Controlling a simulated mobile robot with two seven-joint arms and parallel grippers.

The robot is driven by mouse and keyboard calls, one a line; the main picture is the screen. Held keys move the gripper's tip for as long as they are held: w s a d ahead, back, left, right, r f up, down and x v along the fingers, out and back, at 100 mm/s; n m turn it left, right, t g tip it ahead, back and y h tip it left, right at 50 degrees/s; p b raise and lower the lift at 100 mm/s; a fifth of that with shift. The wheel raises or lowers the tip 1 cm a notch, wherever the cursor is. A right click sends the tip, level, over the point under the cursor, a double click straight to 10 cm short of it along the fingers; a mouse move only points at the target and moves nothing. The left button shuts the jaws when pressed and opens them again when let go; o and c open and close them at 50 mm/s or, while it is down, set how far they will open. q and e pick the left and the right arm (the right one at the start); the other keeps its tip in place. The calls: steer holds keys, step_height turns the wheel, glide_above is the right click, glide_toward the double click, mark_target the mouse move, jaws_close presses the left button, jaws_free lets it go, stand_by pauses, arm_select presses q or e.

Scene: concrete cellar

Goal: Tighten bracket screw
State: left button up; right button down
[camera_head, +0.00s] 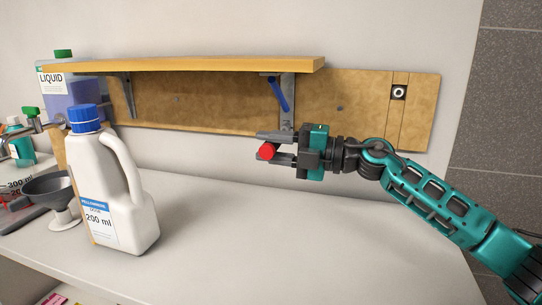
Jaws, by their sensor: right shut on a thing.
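A wooden shelf board (190,65) is held on a wooden wall panel (200,105) by two grey metal brackets. The left bracket (131,96) is under the board's left part. My right gripper (268,144) is just below the right bracket, jaws pointing left. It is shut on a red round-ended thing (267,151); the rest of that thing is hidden. My left gripper is not in view.
A white jug with a blue cap (125,195) stands on the grey worktop (230,230) at left. Behind it are a liquid bottle (86,90), a grey funnel (50,188) and smaller items. The worktop's middle is clear. A round fitting (399,92) sits on the panel's right.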

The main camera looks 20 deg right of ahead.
steer(key=shift+s+a+p, duration=0.2)
steer(key=shift+s+p, duration=0.05)
steer(key=shift+p, duration=0.35)
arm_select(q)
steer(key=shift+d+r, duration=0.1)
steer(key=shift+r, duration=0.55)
arm_select(e)
steer(key=shift+s+a, duration=0.15)
steer(key=shift+s, duration=0.1)
arm_select(q)
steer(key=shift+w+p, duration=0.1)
steer(key=shift+p, duration=0.2)
arm_select(e)
steer(key=shift+s+a+r+p, duration=0.1)
steer(key=shift+s+a+p, duration=0.15)
steer(key=shift+p, duration=0.2)
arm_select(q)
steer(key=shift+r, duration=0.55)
arm_select(e)
steer(key=shift+s, duration=0.1)
